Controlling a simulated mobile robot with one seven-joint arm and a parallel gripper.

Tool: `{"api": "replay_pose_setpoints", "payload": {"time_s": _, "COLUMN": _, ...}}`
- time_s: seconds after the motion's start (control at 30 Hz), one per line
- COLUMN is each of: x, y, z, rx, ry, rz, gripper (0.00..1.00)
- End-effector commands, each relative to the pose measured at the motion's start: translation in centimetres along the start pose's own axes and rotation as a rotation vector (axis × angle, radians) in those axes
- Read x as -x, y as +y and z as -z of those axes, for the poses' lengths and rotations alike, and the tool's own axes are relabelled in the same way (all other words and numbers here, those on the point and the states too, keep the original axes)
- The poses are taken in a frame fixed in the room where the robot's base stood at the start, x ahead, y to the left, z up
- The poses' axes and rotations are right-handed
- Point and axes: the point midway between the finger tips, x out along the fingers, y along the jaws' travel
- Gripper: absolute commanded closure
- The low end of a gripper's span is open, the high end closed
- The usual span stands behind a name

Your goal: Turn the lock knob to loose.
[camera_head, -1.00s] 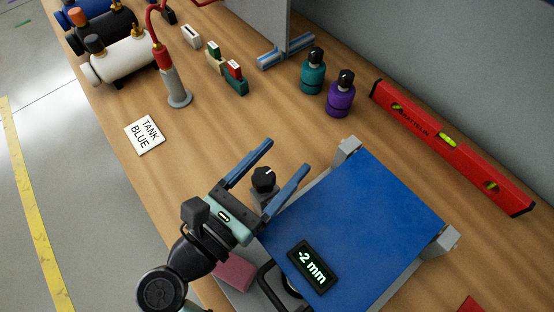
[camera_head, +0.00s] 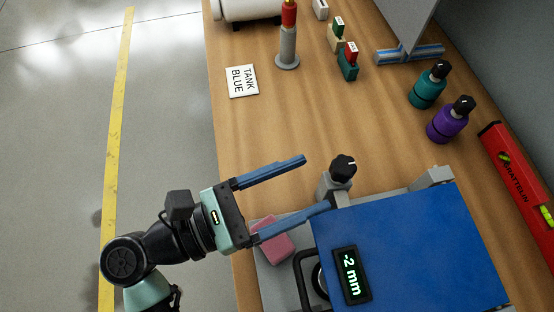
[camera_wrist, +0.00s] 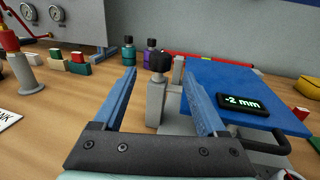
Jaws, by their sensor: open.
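The lock knob (camera_head: 343,168) is black with a pale mark and sits on a grey post at the corner of a device with a blue top plate (camera_head: 410,250). A small display (camera_head: 352,275) on the device reads "-2 mm". My gripper (camera_head: 316,183) is open, its two blue fingers pointing toward the knob. In the head view the knob lies just beyond the fingertips, not between them. In the wrist view the knob (camera_wrist: 160,62) and its post show ahead, between the fingers in the picture. I see no contact with the knob.
Teal (camera_head: 427,88) and purple (camera_head: 449,122) bottles and a red level (camera_head: 520,180) stand to the right. A "TANK BLUE" card (camera_head: 242,80) lies on bare tabletop beyond the gripper.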

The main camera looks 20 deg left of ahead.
Motion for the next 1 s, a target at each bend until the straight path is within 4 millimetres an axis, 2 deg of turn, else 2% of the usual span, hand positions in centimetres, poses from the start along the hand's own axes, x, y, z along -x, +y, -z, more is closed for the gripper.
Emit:
{"api": "replay_pose_setpoints", "payload": {"time_s": 0.1, "x": 1.7, "y": 0.1, "z": 0.1, "rx": 0.0, "ry": 0.0, "rz": -0.002, "gripper": 0.26}}
{"api": "replay_pose_setpoints", "payload": {"time_s": 0.3, "x": 3.0, "y": 0.0, "z": 0.0, "rx": -0.001, "ry": 0.0, "rz": 0.0, "gripper": 0.26}}
{"api": "replay_pose_setpoints", "payload": {"time_s": 0.87, "x": 3.0, "y": 0.0, "z": 0.0, "rx": 0.0, "ry": 0.0, "rz": 0.0, "gripper": 0.26}}
{"api": "replay_pose_setpoints", "payload": {"time_s": 0.97, "x": 2.6, "y": 0.3, "z": -1.0, "rx": -0.002, "ry": -0.025, "rz": -0.005, "gripper": 0.26}}
{"api": "replay_pose_setpoints", "payload": {"time_s": 1.0, "x": 2.3, "y": 0.6, "z": -1.9, "rx": -0.002, "ry": -0.049, "rz": -0.008, "gripper": 0.26}}
